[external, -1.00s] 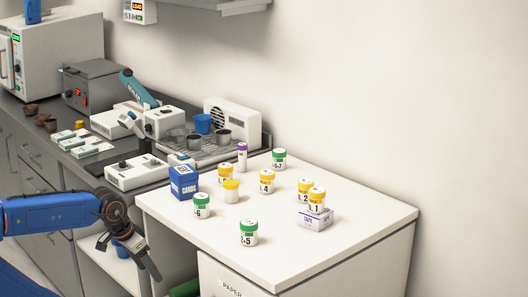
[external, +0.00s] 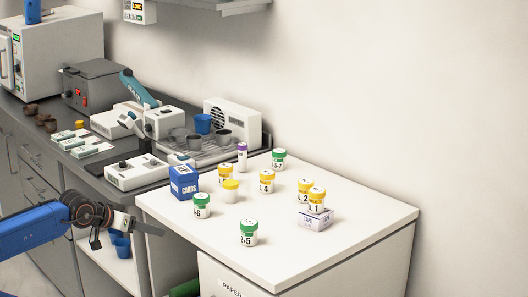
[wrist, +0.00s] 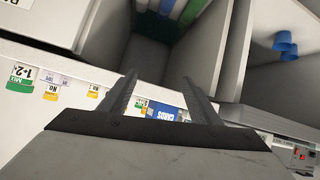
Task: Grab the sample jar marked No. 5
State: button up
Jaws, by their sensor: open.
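Yellow-lidded jars stand on the white counter (external: 330,248): one marked 1 (external: 316,201) on a small box, one marked 2 (external: 304,190), one marked 4 (external: 266,182). Another yellow-lidded jar (external: 225,173) has its number mostly hidden; I cannot read which it is. A yellow-lidded pot (external: 231,191) stands in front of it. A green-lidded jar (external: 248,234) at the front shows a range ending in 5. My gripper (external: 152,229) is open and empty, left of the counter's edge and apart from all jars. In the wrist view its fingers (wrist: 159,84) are spread.
Other green-lidded jars (external: 202,206) (external: 279,159), a purple-capped tube (external: 242,157) and a blue cards box (external: 184,182) share the counter. A tape box (external: 314,219) supports jar 1. Open shelves with blue cups (external: 121,246) lie below my gripper. The counter's right front is clear.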

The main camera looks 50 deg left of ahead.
jog(key=shift+n, duration=0.8)
jog(key=r, duration=0.1)
jog(key=w+r, duration=0.1)
jog(key=r, duration=0.3)
jog(key=shift+w+a, duration=0.2)
jog(key=shift+w, duration=0.1)
notch_tip(320, 180, up, 18)
jog(key=n+g, duration=1.2)
jog(key=n, duration=0.4)
send_over(226, 165)
jog(key=shift+h, duration=0.4)
jog(key=f, duration=1.1)
jog(key=shift+d+f, duration=0.25)
jog(key=shift+f, duration=0.05)
jog(key=shift+s+a+f, duration=0.15)
jog(key=shift+f, duration=2.5)
jog(key=c, duration=1.1)
